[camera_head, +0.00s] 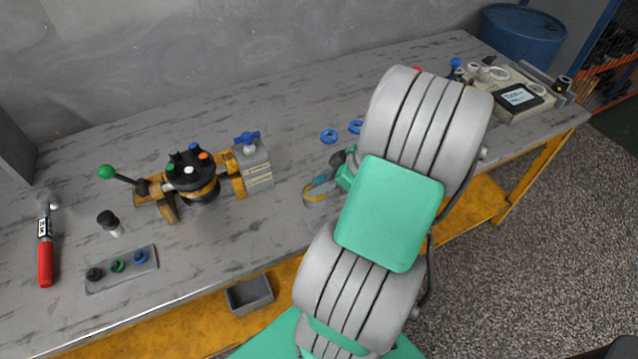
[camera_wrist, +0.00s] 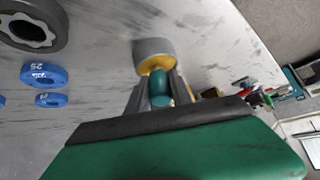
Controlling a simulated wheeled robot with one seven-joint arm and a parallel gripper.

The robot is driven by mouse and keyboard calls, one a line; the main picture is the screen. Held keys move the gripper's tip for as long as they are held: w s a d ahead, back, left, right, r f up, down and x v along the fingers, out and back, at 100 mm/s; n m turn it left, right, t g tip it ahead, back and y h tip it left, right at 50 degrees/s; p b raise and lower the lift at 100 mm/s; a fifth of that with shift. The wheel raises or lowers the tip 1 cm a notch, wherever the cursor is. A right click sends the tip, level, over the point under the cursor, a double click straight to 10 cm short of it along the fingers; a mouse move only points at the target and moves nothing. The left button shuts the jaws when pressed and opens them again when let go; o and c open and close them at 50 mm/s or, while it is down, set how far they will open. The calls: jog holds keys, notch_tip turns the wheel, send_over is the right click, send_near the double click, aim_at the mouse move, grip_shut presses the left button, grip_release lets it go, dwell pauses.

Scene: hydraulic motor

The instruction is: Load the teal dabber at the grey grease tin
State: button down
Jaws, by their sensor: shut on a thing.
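The grey grease tin (camera_wrist: 153,46) stands on the bench in front of my gripper, with yellow grease (camera_wrist: 157,65) at its open side. The tin also shows at the left of my gripper in the head view (camera_head: 306,197), partly covered. The teal dabber (camera_wrist: 160,90) is between the fingers of my gripper (camera_wrist: 157,92), which is shut on it. In the head view the dabber (camera_head: 321,180) is at the tin's opening. Its tip is hidden, so I cannot tell whether it touches the grease. My arm hides part of the gripper (camera_head: 338,175).
Blue rings (camera_head: 329,136) lie behind the tin. A motor fixture (camera_head: 192,175) with a black top and a grey valve block (camera_head: 254,165) stands to the left. A plate with plugs (camera_head: 121,269) and a red-handled tool (camera_head: 45,250) lie farther left. Bench is clear between fixture and tin.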

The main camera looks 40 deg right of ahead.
aim_at(319, 178)
jog(key=shift+r+p, duration=2.55)
jog(key=shift+r, duration=1)
jog(key=shift+f, duration=0.1)
